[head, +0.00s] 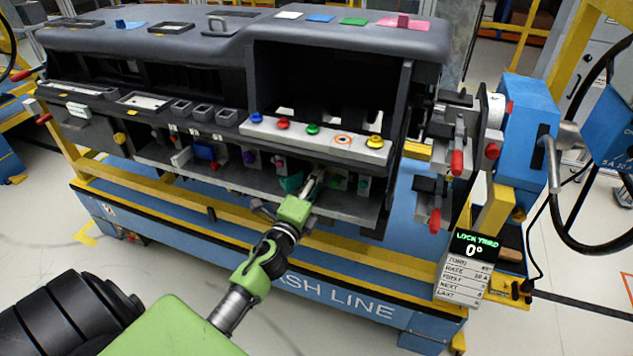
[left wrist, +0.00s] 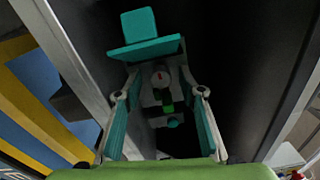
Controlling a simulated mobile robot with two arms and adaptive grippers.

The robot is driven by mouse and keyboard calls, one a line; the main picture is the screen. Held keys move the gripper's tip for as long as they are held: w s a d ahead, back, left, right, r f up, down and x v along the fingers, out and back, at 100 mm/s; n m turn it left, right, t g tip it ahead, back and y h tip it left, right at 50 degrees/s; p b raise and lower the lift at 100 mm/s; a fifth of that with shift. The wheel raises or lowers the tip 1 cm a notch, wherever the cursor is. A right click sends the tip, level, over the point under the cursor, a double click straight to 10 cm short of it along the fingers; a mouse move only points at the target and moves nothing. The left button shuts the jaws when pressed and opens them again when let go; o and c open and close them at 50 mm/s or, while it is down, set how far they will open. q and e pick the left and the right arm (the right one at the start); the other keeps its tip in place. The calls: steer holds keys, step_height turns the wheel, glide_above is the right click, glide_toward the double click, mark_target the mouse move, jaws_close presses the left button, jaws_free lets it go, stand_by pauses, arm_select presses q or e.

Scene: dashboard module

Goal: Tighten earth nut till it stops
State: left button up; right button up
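In the left wrist view, a small grey round fitting with a red mark (left wrist: 160,77) sits in the dark recess between my left gripper's fingers. It may be the earth nut, but I cannot tell for sure. Green and teal pieces (left wrist: 167,105) show just below it. My left gripper (left wrist: 161,90) is open, its teal-padded fingers on either side of the fitting with gaps visible. In the head view my left gripper (head: 313,183) reaches into the dashboard's lower shelf; the nut is too small to identify there. My right gripper is not in view.
A teal bracket (left wrist: 140,42) stands above the fitting. Dark walls flank the recess. The dashboard module (head: 225,50) rests on a blue and yellow stand (head: 330,255). A display (head: 474,248) at the right reads 0°. Red-handled clamps (head: 457,163) stand at the module's right end.

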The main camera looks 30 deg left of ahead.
arm_select(q)
steer(key=s+d, duration=0.2)
steer(key=s, duration=0.9)
steer(key=shift+s+d, duration=0.2)
steer(key=shift+s, duration=0.15)
steer(key=shift+f, duration=0.1)
steer(key=s+d+f+n+g+h, duration=0.1)
steer(key=s+d+f+n+g, duration=0.2)
steer(key=f, duration=0.9)
steer(key=s+d+f+n+g, duration=0.2)
steer(key=s+f+n, duration=0.15)
steer(key=f, duration=0.85)
steer(key=s+d+f+n+g+h, duration=0.1)
steer(key=s+d+f+n+g, duration=0.2)
steer(key=f, duration=1)
steer(key=s+d+f+n+g, duration=0.1)
steer(key=s+f+n+g, duration=0.1)
steer(key=s+f, duration=0.4)
steer(key=s+d+f+n+g+h, duration=0.1)
steer(key=s+f+g, duration=0.3)
steer(key=s, duration=1)
steer(key=s+d+f+n+g, duration=0.2)
steer(key=s+f, duration=0.6)
steer(key=s, duration=0.3)
steer(key=shift+f+n+g, duration=0.15)
steer(key=shift+n+g, duration=0.2)
steer(key=shift+g, duration=0.05)
steer(key=shift+c, duration=1.2)
